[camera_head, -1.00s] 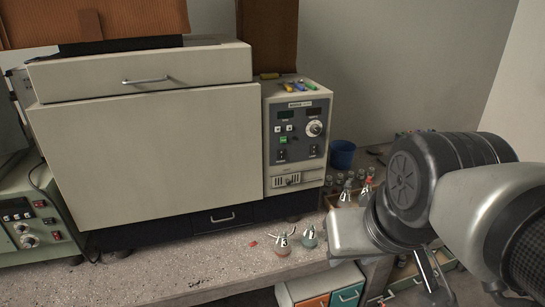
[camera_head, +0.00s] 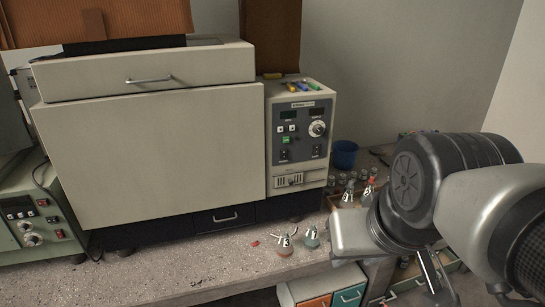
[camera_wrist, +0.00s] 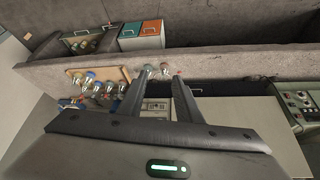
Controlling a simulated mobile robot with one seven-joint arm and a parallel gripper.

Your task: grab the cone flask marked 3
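Two small cone flasks stand at the front edge of the bench in the head view. The left one (camera_head: 285,244) has reddish contents and a dark mark that looks like a 3, though it is too small to be sure. The right one (camera_head: 311,239) has greenish-grey contents and an unclear mark. In the wrist view, small flasks (camera_wrist: 164,69) show just beyond my fingertips, with no readable marks. My gripper (camera_wrist: 160,77) is open with nothing between its fingers.
A large beige oven (camera_head: 155,140) with a control panel fills the back of the bench. A wooden rack (camera_wrist: 77,76) holds several more flasks. A blue cup (camera_head: 344,154) stands behind them. Coloured drawers (camera_head: 349,296) sit below the bench edge.

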